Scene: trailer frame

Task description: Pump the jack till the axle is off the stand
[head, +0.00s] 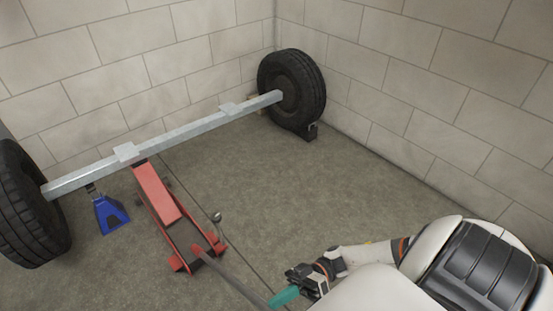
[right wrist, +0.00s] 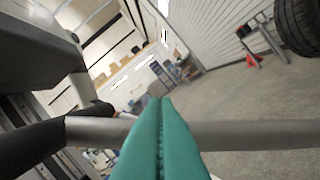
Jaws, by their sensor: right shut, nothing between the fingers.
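The grey axle (head: 190,130) runs between two black tyres. The blue stand (head: 111,215) is under its left part; whether its top touches the axle is too small to tell. The red jack (head: 160,192) has its raised front end under the axle, right of the stand. Its grey handle (head: 235,283) slopes down toward the bottom edge. My right gripper (head: 285,296), with teal fingers, is beside the handle's lower part. In the right wrist view the fingers (right wrist: 160,112) are shut together, empty, in front of a grey bar (right wrist: 260,134). Contact cannot be told. My left gripper is out of view.
The left tyre (head: 28,205) and right tyre (head: 292,90) stand on the floor, with a dark chock (head: 310,132) at the right one. Block walls (head: 400,75) close off the back and right. The floor (head: 340,190) right of the jack is clear.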

